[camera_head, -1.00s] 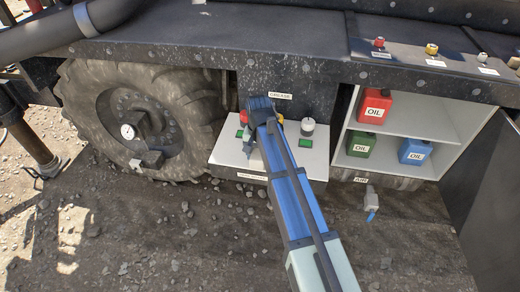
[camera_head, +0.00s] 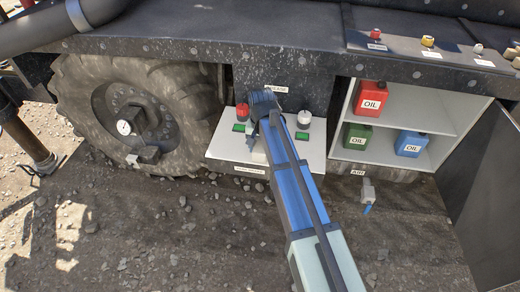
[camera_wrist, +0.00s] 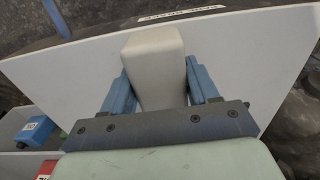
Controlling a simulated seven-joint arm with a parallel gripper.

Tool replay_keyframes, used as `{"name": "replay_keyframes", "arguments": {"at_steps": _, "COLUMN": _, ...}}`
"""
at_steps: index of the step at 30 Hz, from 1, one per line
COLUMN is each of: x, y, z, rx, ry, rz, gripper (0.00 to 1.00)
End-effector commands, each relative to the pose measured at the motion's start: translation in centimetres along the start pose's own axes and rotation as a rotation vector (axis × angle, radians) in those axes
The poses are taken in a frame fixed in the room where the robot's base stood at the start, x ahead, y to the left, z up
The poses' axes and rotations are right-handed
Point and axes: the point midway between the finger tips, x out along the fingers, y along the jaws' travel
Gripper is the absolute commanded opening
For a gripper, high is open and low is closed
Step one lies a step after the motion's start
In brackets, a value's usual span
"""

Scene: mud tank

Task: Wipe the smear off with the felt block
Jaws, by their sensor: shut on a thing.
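The felt block (camera_wrist: 153,45) is a pale, off-white block in the wrist view. My gripper (camera_wrist: 158,78) is shut on it, with one blue finger on each side. The block is over the white shelf panel (camera_wrist: 90,75); I cannot tell whether it touches the panel. In the head view my arm reaches over the same white shelf (camera_head: 222,150) under the grease label, and the arm largely hides the block and fingers. I cannot make out the smear in either view.
A red-capped item (camera_head: 242,112) and a white-capped item (camera_head: 304,118) stand on the shelf beside my arm. Green squares lie near them. A large tyre (camera_head: 75,110) is at left. Red (camera_head: 370,98), green (camera_head: 357,136) and blue (camera_head: 411,143) oil cans stand in the right cabinet.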

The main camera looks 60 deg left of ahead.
Motion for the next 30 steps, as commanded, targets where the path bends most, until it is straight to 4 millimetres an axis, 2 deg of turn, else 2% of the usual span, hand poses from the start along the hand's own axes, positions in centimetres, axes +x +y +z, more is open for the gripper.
{"name": "replay_keyframes", "arguments": {"at_steps": 6, "x": 0.1, "y": 0.0, "z": -1.7, "rx": 0.001, "ry": 0.000, "rz": 0.000, "gripper": 0.24}}
{"name": "replay_keyframes", "arguments": {"at_steps": 14, "x": 0.2, "y": 0.0, "z": -2.4, "rx": 0.000, "ry": 0.000, "rz": 0.000, "gripper": 0.24}}
{"name": "replay_keyframes", "arguments": {"at_steps": 26, "x": 0.4, "y": 0.0, "z": -5.2, "rx": 0.000, "ry": 0.001, "rz": 0.000, "gripper": 0.24}}
{"name": "replay_keyframes", "arguments": {"at_steps": 27, "x": 0.4, "y": 0.0, "z": -5.6, "rx": 0.000, "ry": 0.002, "rz": 0.001, "gripper": 0.19}}
{"name": "replay_keyframes", "arguments": {"at_steps": 28, "x": 0.5, "y": 0.0, "z": -5.8, "rx": 0.000, "ry": 0.003, "rz": 0.001, "gripper": 0.19}}
{"name": "replay_keyframes", "arguments": {"at_steps": 30, "x": 0.5, "y": 0.1, "z": -6.1, "rx": 0.000, "ry": 0.005, "rz": 0.001, "gripper": 0.05}}
